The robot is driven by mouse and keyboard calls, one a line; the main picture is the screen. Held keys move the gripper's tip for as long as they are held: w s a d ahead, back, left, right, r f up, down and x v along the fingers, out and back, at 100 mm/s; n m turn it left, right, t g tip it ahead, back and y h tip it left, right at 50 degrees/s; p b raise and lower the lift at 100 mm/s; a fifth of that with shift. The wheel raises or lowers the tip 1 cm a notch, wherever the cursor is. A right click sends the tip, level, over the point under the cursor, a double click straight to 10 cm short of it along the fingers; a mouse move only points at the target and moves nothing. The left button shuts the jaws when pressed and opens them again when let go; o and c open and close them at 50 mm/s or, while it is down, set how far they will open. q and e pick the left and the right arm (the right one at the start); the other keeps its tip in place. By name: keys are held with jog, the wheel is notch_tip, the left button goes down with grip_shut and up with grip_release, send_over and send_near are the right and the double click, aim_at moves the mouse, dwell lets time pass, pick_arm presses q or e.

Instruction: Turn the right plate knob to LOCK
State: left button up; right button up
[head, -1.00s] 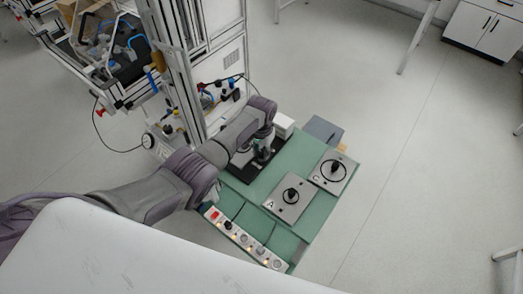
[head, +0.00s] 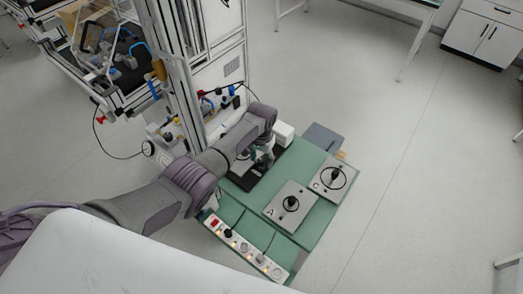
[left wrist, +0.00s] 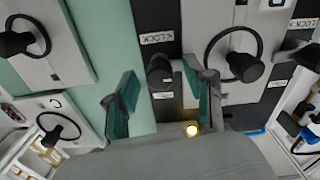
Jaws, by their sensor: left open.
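My left gripper (head: 262,158) points down over the dark plates on the green table (head: 303,152). In the left wrist view its two teal-padded fingers (left wrist: 160,100) are apart. A black knob (left wrist: 160,72) on a dark plate (left wrist: 155,14) shows between and just beyond the fingertips; whether they touch it is unclear. A LOCK label (left wrist: 157,38) with an arrow lies beside this knob. A second black knob (left wrist: 298,54) by another LOCK label (left wrist: 305,22) is at the far right. In the head view the gripper largely hides these knobs. My right gripper is not in view.
Grey plates A (head: 290,215) and C (head: 323,187) with ringed black knobs stand on the table's right. Another ringed knob (left wrist: 243,66) is close to the right finger. A switch strip (head: 242,245) lines the front edge. A framed machine (head: 190,60) rises behind.

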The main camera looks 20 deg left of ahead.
aim_at(261, 160)
pick_arm(q)
notch_tip(261, 160, up, 12)
jog(key=shift+f, duration=0.2)
dwell(0.5)
